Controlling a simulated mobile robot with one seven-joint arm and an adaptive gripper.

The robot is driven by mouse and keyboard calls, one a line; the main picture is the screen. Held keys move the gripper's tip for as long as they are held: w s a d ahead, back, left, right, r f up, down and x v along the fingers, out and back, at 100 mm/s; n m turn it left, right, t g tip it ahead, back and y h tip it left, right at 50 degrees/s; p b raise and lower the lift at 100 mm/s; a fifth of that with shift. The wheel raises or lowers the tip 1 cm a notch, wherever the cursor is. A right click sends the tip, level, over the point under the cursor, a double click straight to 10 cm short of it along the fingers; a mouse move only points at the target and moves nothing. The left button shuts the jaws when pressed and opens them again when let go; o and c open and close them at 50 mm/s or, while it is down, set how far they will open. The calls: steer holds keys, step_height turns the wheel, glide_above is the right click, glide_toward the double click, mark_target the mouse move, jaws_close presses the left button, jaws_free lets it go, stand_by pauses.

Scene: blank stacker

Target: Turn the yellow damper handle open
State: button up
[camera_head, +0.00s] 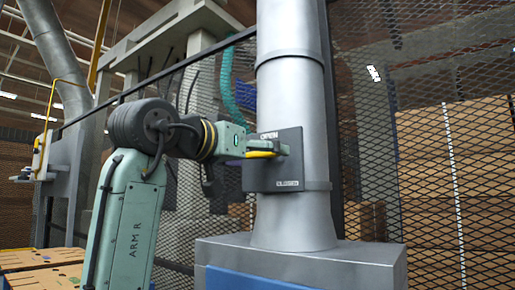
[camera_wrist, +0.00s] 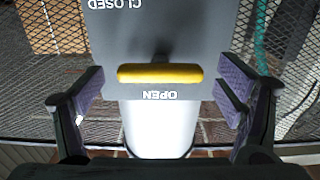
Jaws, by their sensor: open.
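The yellow damper handle (camera_wrist: 160,73) is a bar lying level across the dark plate, close to the upside-down word OPEN in the wrist view; CLOSED is at the top of that view. In the head view a small part of the handle (camera_head: 262,155) shows beside my gripper (camera_head: 268,147), and the rest is hidden. The dark plate (camera_head: 292,170) is strapped to a grey vertical duct (camera_head: 290,95), with OPEN above and CLOSED below. My gripper (camera_wrist: 160,88) is open, with one finger beyond each end of the handle and gaps on both sides.
A wire mesh fence (camera_head: 430,130) stands behind the duct, with stacked brown boards beyond it. The duct rises from a grey cabinet (camera_head: 310,254) with a blue front. Another grey machine stands at the left.

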steer(key=shift+w+d, duration=0.1)
steer(key=shift+w, duration=0.05)
steer(key=shift+c, duration=0.2)
steer(key=c, duration=1.1)
